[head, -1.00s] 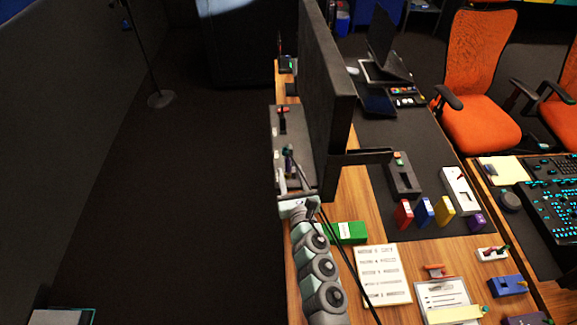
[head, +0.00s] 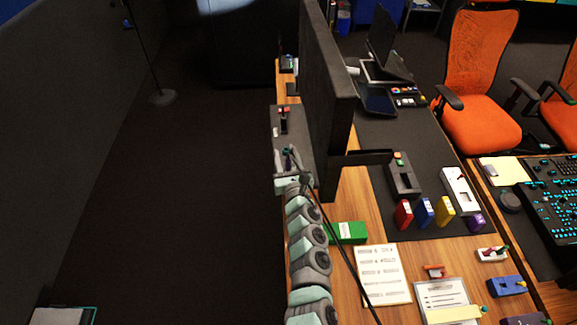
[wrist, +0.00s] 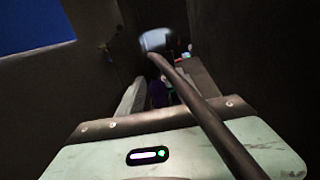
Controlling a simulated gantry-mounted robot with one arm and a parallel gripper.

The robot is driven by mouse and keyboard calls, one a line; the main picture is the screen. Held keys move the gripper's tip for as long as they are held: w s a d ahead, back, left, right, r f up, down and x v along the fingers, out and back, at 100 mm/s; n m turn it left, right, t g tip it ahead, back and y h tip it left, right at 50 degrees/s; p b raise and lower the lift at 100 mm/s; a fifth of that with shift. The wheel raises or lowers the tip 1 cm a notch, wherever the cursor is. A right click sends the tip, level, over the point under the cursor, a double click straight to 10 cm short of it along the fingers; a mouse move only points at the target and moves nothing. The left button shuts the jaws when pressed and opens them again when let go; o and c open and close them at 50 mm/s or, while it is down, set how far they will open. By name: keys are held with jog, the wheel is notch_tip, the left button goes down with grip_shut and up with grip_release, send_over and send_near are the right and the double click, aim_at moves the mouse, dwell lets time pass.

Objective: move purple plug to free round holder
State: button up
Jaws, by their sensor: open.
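My gripper (head: 286,160) is open over the dark panel (head: 277,120) beside the big monitor. Between its fingers stands a small dark plug-like piece with a purple tint and a teal part (head: 291,154). In the wrist view a purple piece (wrist: 158,95), probably the purple plug, shows between the fingers, with a teal bit to its right. I cannot tell whether a finger touches it. A black cable crosses the wrist view and hides part of this area. I cannot make out the free round holder; the monitor, arm and darkness hide parts of the panel.
The tall black monitor (head: 328,95) stands close to the right of my gripper. A red-topped piece (head: 283,109) stands farther back on the panel. A green box (head: 347,232) and a paper sheet (head: 382,275) lie on the wooden desk. Dark open floor lies left.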

jog(key=shift+c, duration=0.4)
grip_shut()
